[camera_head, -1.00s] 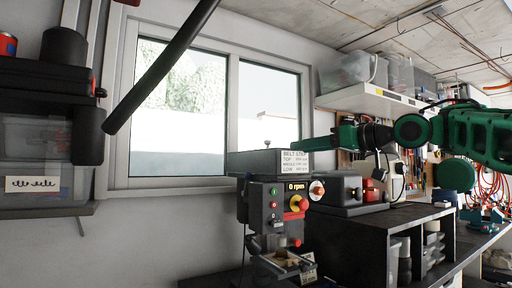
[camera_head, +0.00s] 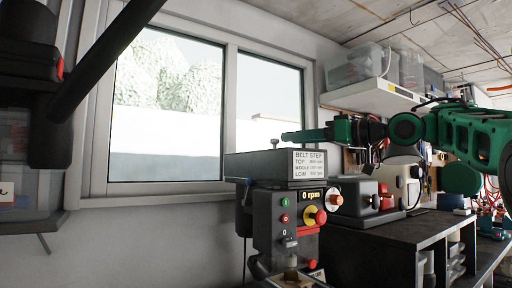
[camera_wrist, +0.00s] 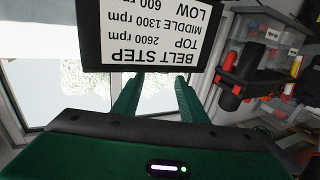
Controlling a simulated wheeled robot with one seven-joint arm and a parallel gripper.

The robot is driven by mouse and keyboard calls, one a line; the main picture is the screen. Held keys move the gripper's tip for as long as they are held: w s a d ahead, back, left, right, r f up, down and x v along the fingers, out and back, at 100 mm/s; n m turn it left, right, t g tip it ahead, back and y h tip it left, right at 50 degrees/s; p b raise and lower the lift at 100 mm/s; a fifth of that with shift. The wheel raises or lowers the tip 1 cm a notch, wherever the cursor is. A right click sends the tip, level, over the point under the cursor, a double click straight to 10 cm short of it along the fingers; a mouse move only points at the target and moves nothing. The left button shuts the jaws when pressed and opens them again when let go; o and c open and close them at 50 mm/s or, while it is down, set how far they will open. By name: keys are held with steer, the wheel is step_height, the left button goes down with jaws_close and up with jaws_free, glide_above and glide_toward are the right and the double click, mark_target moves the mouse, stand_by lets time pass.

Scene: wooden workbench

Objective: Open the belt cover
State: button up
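The belt cover (camera_head: 258,166) is a dark grey box on top of the drill press (camera_head: 275,220), lying level and closed. A small knob (camera_head: 275,143) stands on its top. A white BELT STEP label (camera_head: 310,163) is on its front; the label also fills the top of the wrist view, upside down (camera_wrist: 150,30). My green gripper (camera_head: 284,136) is just above the cover's top, close to the knob in the picture; I cannot tell whether they touch. In the wrist view its two fingers (camera_wrist: 158,82) are apart with nothing seen between them.
A window (camera_head: 170,110) is behind the press. A dark diagonal bar (camera_head: 105,55) crosses the upper left. A shelf with clear bins (camera_head: 370,97) hangs at the right, above a grey machine (camera_head: 362,197) on a black cabinet (camera_head: 400,235).

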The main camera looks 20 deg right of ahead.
glide_above(268, 160)
steer(key=w, duration=0.4)
steer(key=shift+a, duration=0.15)
jaws_close()
